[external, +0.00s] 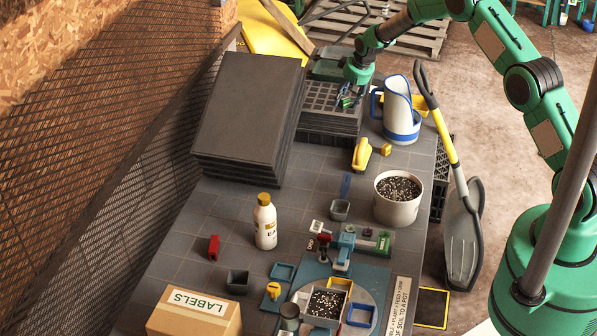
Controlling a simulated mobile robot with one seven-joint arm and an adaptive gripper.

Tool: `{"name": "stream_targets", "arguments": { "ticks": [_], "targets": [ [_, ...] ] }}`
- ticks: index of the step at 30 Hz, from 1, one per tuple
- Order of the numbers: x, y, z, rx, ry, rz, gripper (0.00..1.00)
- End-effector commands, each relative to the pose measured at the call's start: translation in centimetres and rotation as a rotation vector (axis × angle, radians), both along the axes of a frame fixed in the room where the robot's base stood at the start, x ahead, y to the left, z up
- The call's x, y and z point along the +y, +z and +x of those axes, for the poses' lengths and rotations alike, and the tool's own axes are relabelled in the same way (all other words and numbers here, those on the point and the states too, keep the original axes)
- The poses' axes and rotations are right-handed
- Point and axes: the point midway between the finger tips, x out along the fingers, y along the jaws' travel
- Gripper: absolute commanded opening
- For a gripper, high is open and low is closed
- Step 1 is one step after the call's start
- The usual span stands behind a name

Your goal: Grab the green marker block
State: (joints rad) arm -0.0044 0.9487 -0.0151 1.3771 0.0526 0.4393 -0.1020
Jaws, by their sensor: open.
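My gripper (346,94) is open and points down over the stack of black cell trays (327,122) at the back of the table. A small bright green piece (346,102), which looks like the green marker block, shows right at the fingertips. I cannot tell whether the fingers touch it or stand around it. Another small green piece (384,243) lies on a clear greenish tray near the right of the table.
A white and blue jug (398,105) stands close to the right of the cell trays. A tall stack of dark trays (246,115) stands to the left. A yellow tool (363,153), a pot of soil (398,198) and a white bottle (265,222) stand nearer the front.

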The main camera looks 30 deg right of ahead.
Motion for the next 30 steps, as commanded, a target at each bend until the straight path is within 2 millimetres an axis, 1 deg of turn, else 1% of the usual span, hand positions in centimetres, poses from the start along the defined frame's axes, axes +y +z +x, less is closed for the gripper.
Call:
{"name": "stream_targets", "arguments": {
  "ticks": [2,3,5,6,8,23,26,30],
  "targets": [
    [0.0,0.0,0.0,0.0,0.0,0.0,0.5],
    [0.0,0.0,0.0,0.0,0.0,0.0,0.42],
    [0.0,0.0,0.0,0.0,0.0,0.0,0.3],
    [0.0,0.0,0.0,0.0,0.0,0.0,0.22],
    [0.0,0.0,0.0,0.0,0.0,0.0,0.11],
    [0.0,0.3,0.0,0.0,0.0,0.0,0.1],
    [0.0,0.7,0.0,0.0,0.0,0.0,0.1],
    [0.0,2.0,0.1,-0.002,0.0,0.0,0.1]
  ]
}}
